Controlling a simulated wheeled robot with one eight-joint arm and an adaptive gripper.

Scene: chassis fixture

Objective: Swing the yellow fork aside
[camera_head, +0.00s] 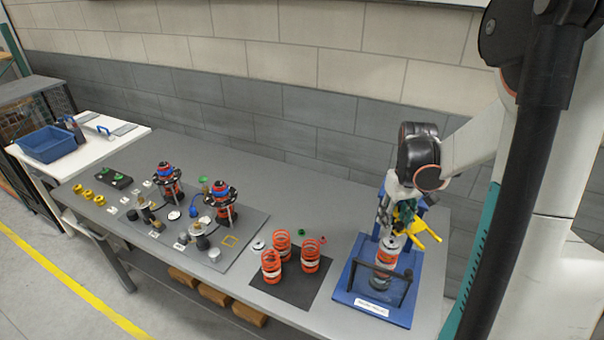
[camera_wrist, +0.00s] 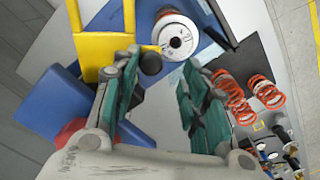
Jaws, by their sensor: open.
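The yellow fork (camera_head: 428,236) sticks out to the right from the upper part of the blue fixture (camera_head: 346,292). In the wrist view the yellow fork (camera_wrist: 104,48) lies left of and partly behind my left finger. My gripper (camera_head: 390,213) is above the fixture, its fingers spread and empty in the wrist view (camera_wrist: 160,68). A black round knob (camera_wrist: 150,64) shows between the fingertips, close to the left one; I cannot tell whether they touch. A spring unit with a white top (camera_wrist: 175,38) stands in the fixture below the gripper. The fork's pivot is hidden.
A black bar frame (camera_head: 382,272) stands at the fixture's front. Orange springs (camera_head: 310,257) stand on a dark mat (camera_head: 293,291) to the left. Further left, a grey board (camera_head: 248,248) holds several parts. A blue bin (camera_head: 47,144) sits on a white table.

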